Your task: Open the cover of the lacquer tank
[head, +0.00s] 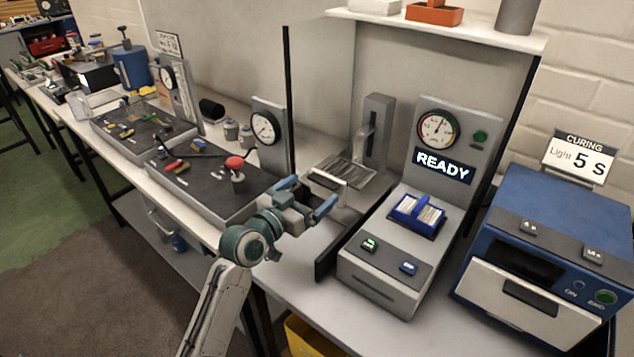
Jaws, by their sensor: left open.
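No thing in the head view is labelled as the lacquer tank. A low grey unit with a pale front edge (328,179) and a ribbed metal top (355,172) stands on the bench in the middle; I cannot tell whether it is the tank or whether a cover is on it. My left gripper (308,196) is open, with its teal fingers just in front of this unit and pointing up and right. I see nothing held between the fingers, and contact with the unit cannot be told. My right gripper is out of view.
Right of a dark upright panel stands a grey machine (385,283) reading READY, with a blue holder (418,215). A blue curing box (560,215) is at far right. Left are dark tool trays (215,185) and a gauge (265,128). A yellow bin (300,340) is below.

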